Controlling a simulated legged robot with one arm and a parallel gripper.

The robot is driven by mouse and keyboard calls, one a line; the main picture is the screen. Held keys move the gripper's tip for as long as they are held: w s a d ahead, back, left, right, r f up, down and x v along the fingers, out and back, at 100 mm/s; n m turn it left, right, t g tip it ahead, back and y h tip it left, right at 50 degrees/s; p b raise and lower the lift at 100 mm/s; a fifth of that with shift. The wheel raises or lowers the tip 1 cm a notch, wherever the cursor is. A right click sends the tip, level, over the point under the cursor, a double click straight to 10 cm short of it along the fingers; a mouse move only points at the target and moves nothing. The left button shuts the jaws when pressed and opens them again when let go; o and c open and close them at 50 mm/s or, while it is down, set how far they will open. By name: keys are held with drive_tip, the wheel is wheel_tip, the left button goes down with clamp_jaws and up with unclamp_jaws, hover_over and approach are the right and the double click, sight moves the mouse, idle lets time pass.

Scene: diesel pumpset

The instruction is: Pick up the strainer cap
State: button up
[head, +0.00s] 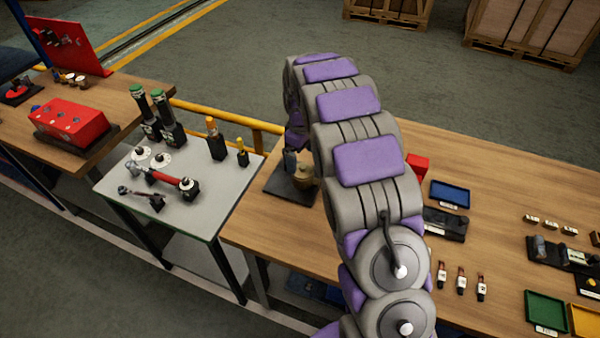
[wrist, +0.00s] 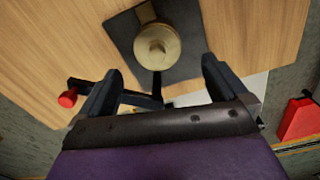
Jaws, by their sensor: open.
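A round brass piece, which appears to be the strainer cap (wrist: 158,45), sits on a dark base plate (wrist: 192,68) in the wrist view. In the head view the brass piece (head: 305,184) shows only partly beside my arm, on the dark plate (head: 284,189) at the left end of the wooden bench. My gripper (wrist: 162,66) is open, with one dark finger on each side and nothing between them. The brass piece lies just beyond the fingertips, roughly centred between them. No contact is visible. In the head view my arm hides most of the gripper.
A grey table (head: 222,181) with green-topped bottles and a red-handled tool stands left of the wooden bench (head: 262,232). A blue tray (head: 450,193), green tray (head: 545,311) and several small parts lie to the right. A yellow rail (head: 228,117) runs behind the tables.

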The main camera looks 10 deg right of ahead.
sight(303, 166)
drive_tip(key=shift+a+f, duration=0.1)
drive_tip(key=shift+f, duration=0.3)
drive_tip(key=f, duration=0.1)
drive_tip(key=d+f+b, duration=0.1)
drive_tip(key=f, duration=0.2)
drive_tip(key=shift+d+f+b, duration=0.15)
drive_tip(key=shift+d+b, duration=0.1)
drive_tip(key=shift+b, duration=0.1)
drive_tip(key=shift+a, duration=0.45)
drive_tip(key=shift+c, duration=0.4)
drive_tip(key=shift+a, duration=0.3)
drive_tip(key=c, duration=0.3)
drive_tip(key=shift+d, duration=0.5)
drive_tip(key=c, duration=0.6)
drive_tip(key=shift+a, duration=0.15)
drive_tip(key=c, duration=0.4)
